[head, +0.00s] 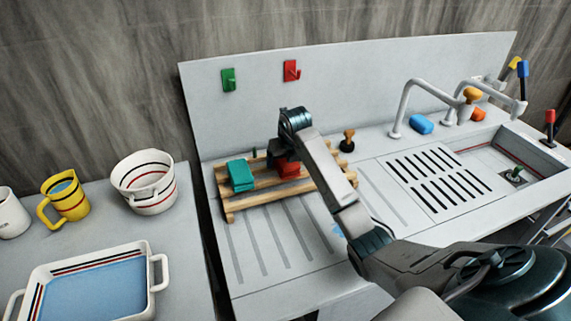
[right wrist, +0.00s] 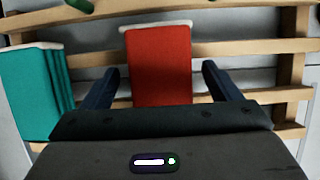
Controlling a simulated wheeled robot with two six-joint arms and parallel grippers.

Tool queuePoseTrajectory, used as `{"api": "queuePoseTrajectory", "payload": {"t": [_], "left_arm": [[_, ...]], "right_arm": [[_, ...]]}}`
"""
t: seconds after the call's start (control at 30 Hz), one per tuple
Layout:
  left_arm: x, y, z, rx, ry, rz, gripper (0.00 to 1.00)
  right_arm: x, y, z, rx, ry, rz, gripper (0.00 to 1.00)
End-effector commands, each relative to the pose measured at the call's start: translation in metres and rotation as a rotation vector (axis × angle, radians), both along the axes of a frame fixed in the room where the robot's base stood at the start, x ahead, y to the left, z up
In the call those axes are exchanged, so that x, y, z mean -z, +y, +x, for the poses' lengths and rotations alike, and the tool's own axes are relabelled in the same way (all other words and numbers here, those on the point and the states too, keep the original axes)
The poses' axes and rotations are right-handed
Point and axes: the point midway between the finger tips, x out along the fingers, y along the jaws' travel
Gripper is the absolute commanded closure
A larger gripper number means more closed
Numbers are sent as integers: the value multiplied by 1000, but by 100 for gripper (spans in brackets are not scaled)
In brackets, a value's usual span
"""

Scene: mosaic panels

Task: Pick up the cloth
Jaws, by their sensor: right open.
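A folded red cloth (head: 290,168) lies on the wooden slatted rack, partly hidden behind my right gripper (head: 285,158) in the head view. In the right wrist view the red cloth (right wrist: 160,65) lies between the two spread fingers of my right gripper (right wrist: 158,85), with a gap on each side. The right gripper is open and empty. A folded teal cloth (head: 241,175) lies on the rack to the left of the red one, and it also shows in the right wrist view (right wrist: 35,90). My left gripper is not in view.
The wooden rack (head: 230,216) stands on the grey drainboard, with a dark, wooden-topped tool (head: 347,140) beside it. Green (head: 229,80) and red (head: 291,70) hooks are on the backsplash. A sink with taps is at right; a white tray (head: 152,262), pot (head: 150,205) and yellow mug (head: 70,207) are at left.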

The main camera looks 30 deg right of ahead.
Motion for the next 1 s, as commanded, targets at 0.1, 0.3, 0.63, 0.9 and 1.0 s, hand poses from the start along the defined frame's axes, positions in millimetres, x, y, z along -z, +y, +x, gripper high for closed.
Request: {"api": "queuePoseTrajectory", "payload": {"t": [0.1,0.3,0.63,0.9,1.0], "left_arm": [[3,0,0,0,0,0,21],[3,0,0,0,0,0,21],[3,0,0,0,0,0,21],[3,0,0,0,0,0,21],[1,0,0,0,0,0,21]], "right_arm": [[2,0,0,0,0,0,16],[3,0,0,0,0,0,16],[3,0,0,0,0,0,56],[2,0,0,0,0,0,64],[1,0,0,0,0,0,64]]}}
